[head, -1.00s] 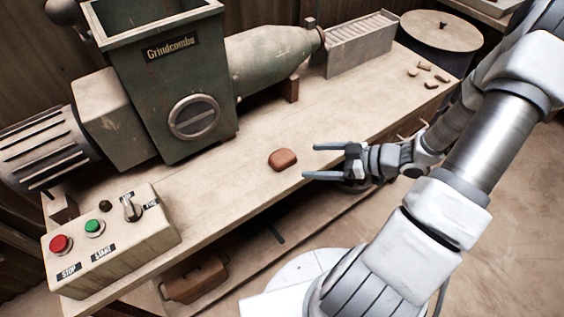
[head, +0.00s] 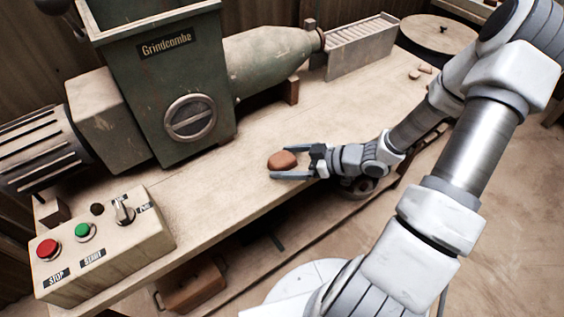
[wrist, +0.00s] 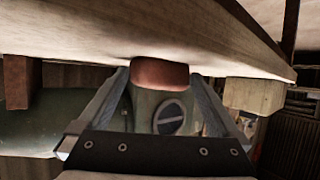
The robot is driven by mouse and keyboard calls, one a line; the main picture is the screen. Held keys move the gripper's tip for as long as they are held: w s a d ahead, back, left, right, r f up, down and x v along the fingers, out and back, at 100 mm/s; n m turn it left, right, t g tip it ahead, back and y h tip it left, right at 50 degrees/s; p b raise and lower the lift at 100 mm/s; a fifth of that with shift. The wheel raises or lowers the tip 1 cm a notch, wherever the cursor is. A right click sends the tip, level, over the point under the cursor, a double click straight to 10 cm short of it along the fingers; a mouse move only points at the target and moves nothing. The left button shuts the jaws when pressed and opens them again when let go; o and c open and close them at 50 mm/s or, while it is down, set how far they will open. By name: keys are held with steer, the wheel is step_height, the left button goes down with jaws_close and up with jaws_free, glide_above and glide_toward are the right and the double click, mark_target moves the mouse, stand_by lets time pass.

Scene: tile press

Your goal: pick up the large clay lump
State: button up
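The large clay lump (head: 281,161) is a rounded reddish-brown piece on the wooden bench top (head: 230,190), near its front edge. My gripper (head: 279,164) reaches in low from the right, its two fingers apart and the lump between their ends. In the wrist view the lump (wrist: 160,73) sits between the fingertips (wrist: 159,76), with narrow gaps seeming to show at its sides. The bench appears at the top of that view.
A green machine marked Grindcombe (head: 165,75) stands at the back of the bench. A control box (head: 105,240) with red and green buttons is at the front left. Small clay pieces (head: 420,71) lie at the far right, partly hidden by my arm.

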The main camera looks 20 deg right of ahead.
steer(key=c, duration=1.2)
steer(key=shift+c, duration=0.2)
